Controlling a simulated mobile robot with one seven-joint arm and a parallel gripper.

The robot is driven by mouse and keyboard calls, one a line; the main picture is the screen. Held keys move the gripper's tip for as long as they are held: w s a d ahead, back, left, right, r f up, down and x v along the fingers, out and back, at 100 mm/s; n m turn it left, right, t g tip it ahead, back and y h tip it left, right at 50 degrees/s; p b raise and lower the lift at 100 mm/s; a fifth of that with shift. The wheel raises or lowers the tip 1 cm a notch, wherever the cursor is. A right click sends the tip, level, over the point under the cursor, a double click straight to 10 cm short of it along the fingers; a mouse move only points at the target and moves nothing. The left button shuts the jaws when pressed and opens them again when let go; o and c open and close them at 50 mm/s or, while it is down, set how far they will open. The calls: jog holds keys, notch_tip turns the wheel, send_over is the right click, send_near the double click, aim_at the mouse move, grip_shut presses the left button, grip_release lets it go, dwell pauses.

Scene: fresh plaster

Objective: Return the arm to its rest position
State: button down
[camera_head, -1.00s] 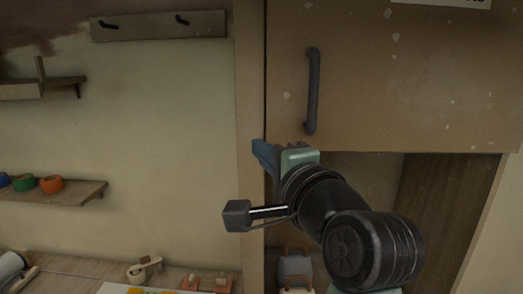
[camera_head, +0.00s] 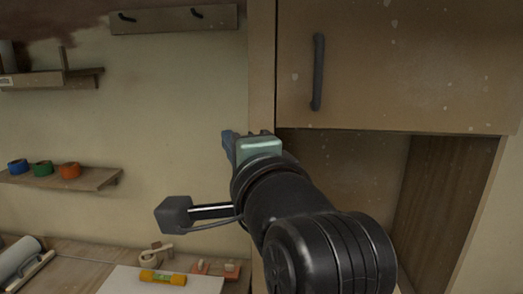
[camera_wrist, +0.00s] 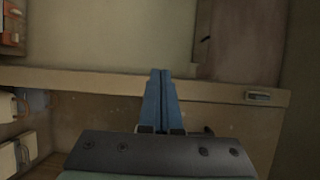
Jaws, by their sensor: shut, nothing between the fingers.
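My gripper (camera_head: 228,143) is in front of the tall cabinet's left edge in the head view, below and left of the upper door's handle. In the wrist view its two blue fingers (camera_wrist: 160,80) lie side by side, shut, with nothing between them. My black arm reaches in from the lower right and hides part of the open compartment below the door. No object is held.
The cabinet door (camera_head: 400,65) with its dark handle (camera_head: 318,72) is at upper right. A wall shelf (camera_head: 65,178) holds tape rolls at left. A workbench (camera_head: 75,262) with a yellow level (camera_head: 163,278) lies below. The wall between hook rail and bench is bare.

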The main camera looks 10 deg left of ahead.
jog(key=s+d+r+n+t+h+b, duration=0.3)
jog(key=s+d+n+t+h+b, duration=0.6)
jog(key=s+d+n+t+b, duration=0.1)
jog(key=s+d+n+t, duration=0.1)
jog(key=s+d+t, duration=0.1)
jog(key=s+d, duration=0.1)
jog(key=shift+d+r+h, duration=0.25)
jog(key=shift+d+h, duration=0.05)
jog(key=shift+h, duration=0.1)
